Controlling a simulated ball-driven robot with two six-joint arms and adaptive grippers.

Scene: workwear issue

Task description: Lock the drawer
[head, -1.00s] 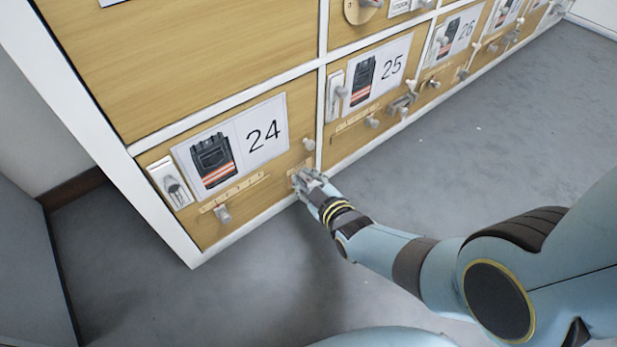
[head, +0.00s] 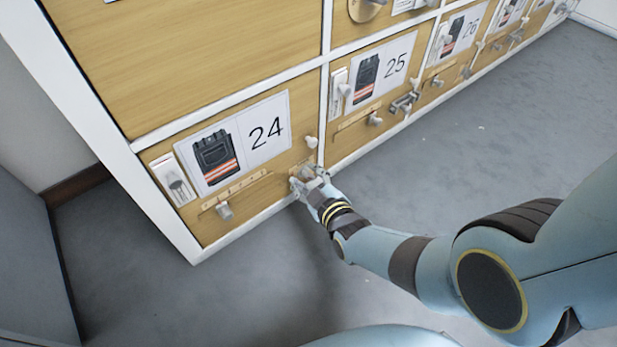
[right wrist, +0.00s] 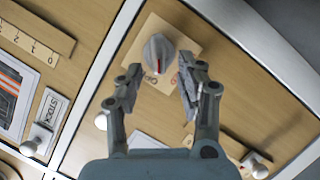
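The drawer numbered 24 (head: 255,165) is at the lower left of the cabinet, its front flush with the frame. At its lower right corner is a small wooden plate, with my right gripper (head: 308,182) in front. In the right wrist view, a grey rotary knob (right wrist: 158,52) with a red mark sits on a pale plate (right wrist: 186,50) bearing small red symbols, too small to read surely. My right gripper's fingers (right wrist: 161,76) are apart, with the knob just beyond and between their tips; contact is not visible. My left gripper is not in view.
Drawer 24 also has a white switch plate (head: 172,180), a slider knob (head: 224,211) on a numbered strip, and a pale knob (head: 311,142). Drawer 25 (head: 345,125) with its own fittings is to the right. Grey floor (head: 480,130) in front is clear.

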